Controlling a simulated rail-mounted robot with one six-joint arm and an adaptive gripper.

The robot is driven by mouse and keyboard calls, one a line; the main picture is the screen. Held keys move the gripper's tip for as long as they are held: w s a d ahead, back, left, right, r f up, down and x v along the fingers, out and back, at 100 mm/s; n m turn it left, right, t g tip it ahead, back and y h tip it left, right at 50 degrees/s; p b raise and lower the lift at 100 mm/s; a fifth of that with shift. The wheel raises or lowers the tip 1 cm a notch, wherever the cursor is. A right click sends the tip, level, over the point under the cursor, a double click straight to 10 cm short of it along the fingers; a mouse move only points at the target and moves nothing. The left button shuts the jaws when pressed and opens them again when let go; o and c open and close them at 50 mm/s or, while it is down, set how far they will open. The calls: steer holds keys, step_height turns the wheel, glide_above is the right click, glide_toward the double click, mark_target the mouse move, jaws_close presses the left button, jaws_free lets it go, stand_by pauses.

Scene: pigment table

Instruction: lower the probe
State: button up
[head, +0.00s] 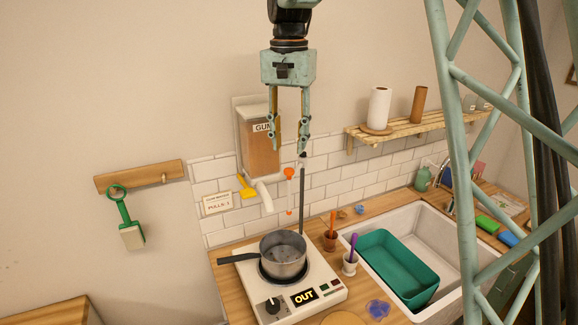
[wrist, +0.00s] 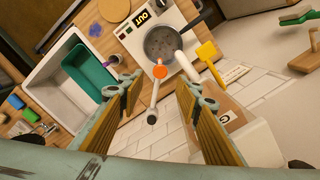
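The probe (head: 290,176) is a thin upright piece with an orange top. It stands beside a dark vertical rod (head: 302,200) at the back of the white hotplate (head: 325,289), and its lower end shows above and behind the pot (head: 283,255). The hotplate's display reads OUT. My gripper (head: 289,149) is open and empty, pointing down, above the probe and apart from it. In the wrist view the probe's round orange top (wrist: 160,71) shows between the open fingers of my gripper (wrist: 158,94), and the rod (wrist: 153,112) shows close by.
A GUM dispenser (head: 259,150) with a white spout and a yellow lever (head: 246,187) is on the wall at left. A wooden shelf (head: 412,127) with rolls is at right. Cups with handles (head: 350,262) stand right of the pot, before the sink (head: 440,232) with a green tub (head: 395,268).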

mark_target(289, 170)
steer(key=shift+f, duration=3.85)
jaws_close()
